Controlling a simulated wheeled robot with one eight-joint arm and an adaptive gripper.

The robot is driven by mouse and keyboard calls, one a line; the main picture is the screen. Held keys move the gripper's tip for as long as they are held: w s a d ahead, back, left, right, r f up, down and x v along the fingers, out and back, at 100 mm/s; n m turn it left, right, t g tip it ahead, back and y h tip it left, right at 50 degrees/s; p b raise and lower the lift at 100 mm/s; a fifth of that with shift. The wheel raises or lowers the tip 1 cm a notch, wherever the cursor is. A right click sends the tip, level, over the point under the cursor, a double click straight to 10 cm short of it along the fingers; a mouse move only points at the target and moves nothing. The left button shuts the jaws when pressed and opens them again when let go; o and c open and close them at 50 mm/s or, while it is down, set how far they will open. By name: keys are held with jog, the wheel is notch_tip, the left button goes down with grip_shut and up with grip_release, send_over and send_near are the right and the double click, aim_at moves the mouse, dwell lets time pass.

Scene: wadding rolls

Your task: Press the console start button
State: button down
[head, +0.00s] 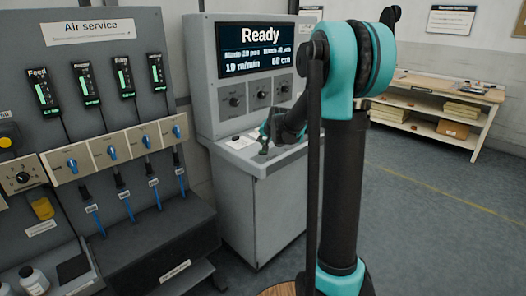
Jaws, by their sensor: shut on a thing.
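The console (205,75) is a grey cabinet with a sloped worktop and a dark screen (252,48) that reads "Ready". Below the screen is a panel with several dark knobs (263,96). My gripper (263,148) is small in the head view, low over the left part of the console's worktop, pointing down. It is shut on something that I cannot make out. I cannot tell whether its tips touch the worktop. No start button can be made out; my gripper and arm hide part of the worktop. A pale label or plate (239,142) lies just left of the gripper.
The air service panel (100,65) stands on the left with gauges, blue valves and hoses. White bottles (33,279) are at the lower left. A wooden shelf bench (440,92) stands at the back right. The floor (440,220) on the right is clear.

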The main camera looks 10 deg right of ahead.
jog(key=shift+f, duration=0.15)
dwell(0.6)
jog(key=shift+f, duration=0.3)
jog(key=shift+f, duration=0.6)
dwell(0.9)
jog(key=shift+r, duration=1.05)
jog(key=shift+r, duration=2.5)
